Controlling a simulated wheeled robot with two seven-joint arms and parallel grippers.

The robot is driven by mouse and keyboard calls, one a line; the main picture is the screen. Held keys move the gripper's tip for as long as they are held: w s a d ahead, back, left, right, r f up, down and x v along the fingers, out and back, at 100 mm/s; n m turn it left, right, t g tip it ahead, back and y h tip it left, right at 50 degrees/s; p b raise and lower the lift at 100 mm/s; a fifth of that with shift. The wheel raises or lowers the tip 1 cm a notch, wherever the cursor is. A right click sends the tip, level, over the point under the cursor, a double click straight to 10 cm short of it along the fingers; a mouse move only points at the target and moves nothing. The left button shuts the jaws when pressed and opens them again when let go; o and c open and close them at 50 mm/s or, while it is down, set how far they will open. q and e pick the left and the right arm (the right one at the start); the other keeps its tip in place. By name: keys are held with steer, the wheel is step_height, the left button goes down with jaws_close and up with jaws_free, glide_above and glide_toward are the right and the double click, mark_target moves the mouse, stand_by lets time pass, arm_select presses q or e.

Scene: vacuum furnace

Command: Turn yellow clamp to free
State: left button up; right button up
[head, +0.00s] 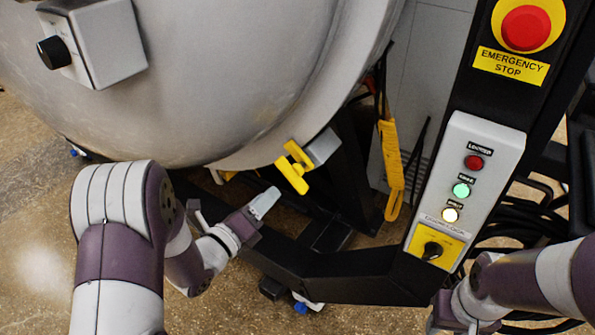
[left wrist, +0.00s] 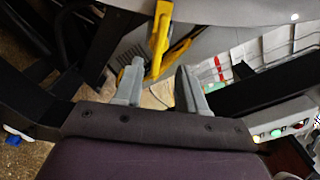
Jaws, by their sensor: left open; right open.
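The yellow clamp (head: 293,167) is a small yellow handle on a grey block at the lower rim of the large grey furnace vessel (head: 230,80). In the left wrist view the yellow clamp (left wrist: 161,38) stands just beyond the fingertips, roughly between them. My left gripper (head: 265,203) is below and left of the clamp, apart from it in the head view. In the left wrist view its two grey fingers (left wrist: 160,80) are spread with nothing between them. My right gripper (head: 450,318) is at the bottom right, below the control panel, with its fingers mostly hidden.
A control panel (head: 462,180) with red, green and yellow lamps and a black knob stands on the right post. A red emergency stop button (head: 526,27) is above it. A yellow strap (head: 391,165) hangs behind the clamp. Black frame beams (head: 350,270) run beneath the vessel.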

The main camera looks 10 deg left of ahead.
mark_target(295, 171)
arm_select(q)
steer(key=b+x, duration=0.2)
steer(key=x, duration=0.9)
steer(key=shift+w+f, duration=0.1)
steer(key=shift+f, duration=0.1)
steer(key=shift+w+d, duration=0.2)
steer(key=shift+w, duration=0.35)
jaws_close()
